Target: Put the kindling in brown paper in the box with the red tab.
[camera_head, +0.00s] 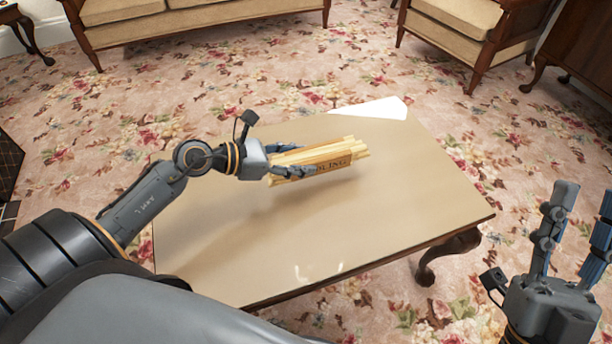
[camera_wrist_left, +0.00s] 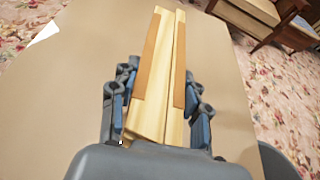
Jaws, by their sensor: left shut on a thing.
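The kindling (camera_head: 335,154) is a bundle of pale sticks with a brown paper band that has dark lettering. My left gripper (camera_head: 291,162) is shut on the kindling near its left end, over the middle of the table. In the left wrist view the kindling (camera_wrist_left: 160,75) runs straight out between the two fingers of the left gripper (camera_wrist_left: 158,118). I cannot tell whether the bundle touches the tabletop. My right gripper (camera_head: 574,235) is at the lower right, beside the table, its fingers pointing up, apart and empty. No box with a red tab shows in either view.
The low table (camera_head: 400,205) has a bare, glossy tan top. A white flat shape (camera_head: 372,108) shows at its far edge. A sofa (camera_head: 190,20) and an armchair (camera_head: 460,35) stand beyond on the floral carpet (camera_head: 100,105). A dark object (camera_head: 10,165) is at the left edge.

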